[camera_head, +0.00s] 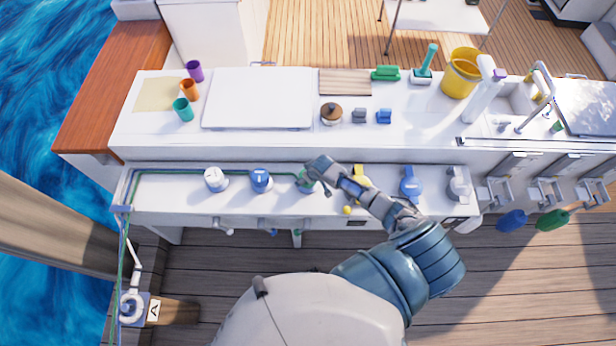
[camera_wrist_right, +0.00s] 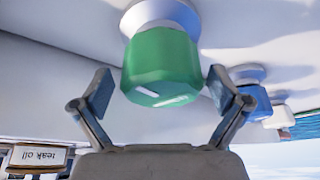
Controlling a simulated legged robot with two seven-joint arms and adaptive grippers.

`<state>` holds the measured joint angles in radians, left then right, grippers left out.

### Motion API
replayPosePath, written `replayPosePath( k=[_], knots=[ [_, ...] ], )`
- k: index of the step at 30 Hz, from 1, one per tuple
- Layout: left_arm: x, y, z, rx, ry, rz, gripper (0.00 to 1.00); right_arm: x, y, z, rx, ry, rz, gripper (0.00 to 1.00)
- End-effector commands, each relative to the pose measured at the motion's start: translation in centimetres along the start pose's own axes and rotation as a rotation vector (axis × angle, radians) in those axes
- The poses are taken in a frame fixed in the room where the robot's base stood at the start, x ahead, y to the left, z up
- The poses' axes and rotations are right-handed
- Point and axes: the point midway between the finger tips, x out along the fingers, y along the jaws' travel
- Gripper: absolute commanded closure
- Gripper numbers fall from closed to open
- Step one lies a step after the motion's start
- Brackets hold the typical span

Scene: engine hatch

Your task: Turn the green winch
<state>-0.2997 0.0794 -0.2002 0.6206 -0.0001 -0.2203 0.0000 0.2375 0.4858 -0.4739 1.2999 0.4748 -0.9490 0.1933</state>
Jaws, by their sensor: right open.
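The green winch (camera_wrist_right: 161,66) fills the upper middle of the right wrist view, a green faceted drum on a pale round base. In the head view the green winch (camera_head: 305,183) is on the white ledge, partly covered by my right gripper (camera_head: 318,178). In the wrist view my right gripper (camera_wrist_right: 160,98) is open, with one finger on each side of the green drum. A gap shows between each finger and the drum, so it is not gripped. My left gripper is not in view.
A blue winch (camera_head: 260,180) and a white winch (camera_head: 215,180) stand left of the green one on the ledge. Cups and a yellow bucket (camera_head: 461,73) are on the counter behind.

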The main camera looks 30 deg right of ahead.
Motion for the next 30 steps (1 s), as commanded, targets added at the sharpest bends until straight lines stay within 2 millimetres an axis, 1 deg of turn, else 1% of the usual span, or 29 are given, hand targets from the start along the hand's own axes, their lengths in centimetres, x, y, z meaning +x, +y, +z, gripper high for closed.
replayPosePath(
  k=[5, 8, 11, 18, 21, 25, 30],
  knots=[
    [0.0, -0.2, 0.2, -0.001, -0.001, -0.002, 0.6, -0.1, -0.1, 0.1, -0.001, 0.0, -0.001, 0.01],
    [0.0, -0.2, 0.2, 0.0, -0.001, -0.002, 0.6, -0.8, 0.0, 0.0, -0.002, 0.001, -0.001, 0.01],
    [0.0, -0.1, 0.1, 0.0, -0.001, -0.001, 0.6, -2.3, 0.0, 0.1, -0.003, 0.0, -0.001, 0.01],
    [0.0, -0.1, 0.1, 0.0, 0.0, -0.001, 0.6, -7.7, 0.1, 0.0, -0.002, 0.001, 0.0, 0.01],
    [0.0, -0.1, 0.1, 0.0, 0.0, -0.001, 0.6, -9.5, 0.1, 0.0, -0.003, 0.0, 0.0, 0.01],
    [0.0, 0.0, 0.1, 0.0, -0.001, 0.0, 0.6, -11.1, 0.1, 0.0, 0.0, -0.001, -0.002, 0.01],
    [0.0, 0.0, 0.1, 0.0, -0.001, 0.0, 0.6, -11.8, 0.1, 0.0, 0.0, -0.002, -0.001, 0.01]
  ],
)
